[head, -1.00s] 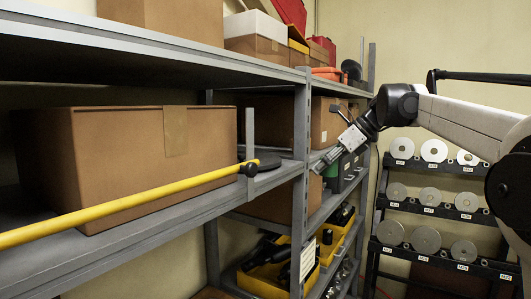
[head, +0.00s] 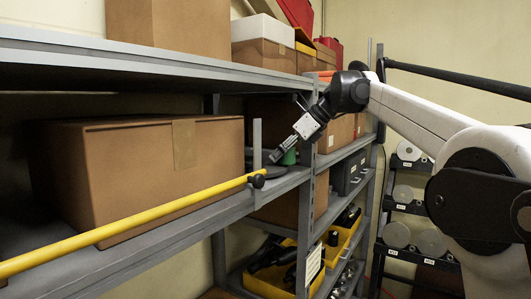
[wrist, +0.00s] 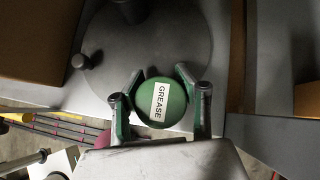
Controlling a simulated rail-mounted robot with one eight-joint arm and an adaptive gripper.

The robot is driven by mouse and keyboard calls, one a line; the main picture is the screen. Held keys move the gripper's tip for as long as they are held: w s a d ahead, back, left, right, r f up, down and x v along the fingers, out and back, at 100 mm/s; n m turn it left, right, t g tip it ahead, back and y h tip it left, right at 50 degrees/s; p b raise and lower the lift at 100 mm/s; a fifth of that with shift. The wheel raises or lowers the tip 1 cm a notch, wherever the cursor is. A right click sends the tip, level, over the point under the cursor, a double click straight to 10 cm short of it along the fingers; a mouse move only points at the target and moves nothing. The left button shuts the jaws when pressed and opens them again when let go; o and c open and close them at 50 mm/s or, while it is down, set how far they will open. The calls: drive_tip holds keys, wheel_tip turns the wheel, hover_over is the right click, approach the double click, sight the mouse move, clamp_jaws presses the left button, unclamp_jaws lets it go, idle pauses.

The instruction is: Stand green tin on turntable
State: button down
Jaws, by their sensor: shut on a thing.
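The green tin (wrist: 146,106), with a white label reading GREASE on its round top, is between the fingers of my gripper (wrist: 160,92), which is shut on it. In the head view the tin (head: 289,157) shows partly behind my gripper (head: 281,152). The turntable (wrist: 175,45) is a dark grey disc on the shelf; it also shows edge-on in the head view (head: 270,174). In the wrist view the tin overlaps the disc's near edge. I cannot tell how high the tin is above it.
A dark post (wrist: 128,8) rises from the disc and a small dark knob (wrist: 79,62) sits at its rim. A large cardboard box (head: 130,175) stands to the left on the same shelf. A yellow bar (head: 150,213) runs along the shelf front. An upper shelf (head: 130,68) is overhead.

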sight(257, 163)
drive_tip(key=a, duration=0.2)
drive_tip(key=w+a+p, duration=0.1)
drive_tip(key=a, duration=0.1)
drive_tip(key=shift+w+a+r, duration=0.1)
drive_tip(key=shift+a+f, duration=0.1)
drive_tip(key=shift+f, duration=0.15)
drive_tip(key=shift+d+f, duration=0.1)
drive_tip(key=shift+d, duration=0.1)
drive_tip(key=shift+a+f, duration=0.1)
drive_tip(key=shift+f, duration=0.05)
drive_tip(key=c, duration=1.2)
unclamp_jaws()
drive_tip(key=shift+c, duration=0.2)
drive_tip(key=shift+d+r, duration=0.35)
drive_tip(key=s+d+b, duration=0.2)
drive_tip(key=s+d, duration=0.1)
drive_tip(key=d, duration=0.8)
drive_tip(key=shift+s+d+r, duration=0.2)
drive_tip(key=shift+s+d, duration=0.1)
drive_tip(key=shift+d, duration=0.1)
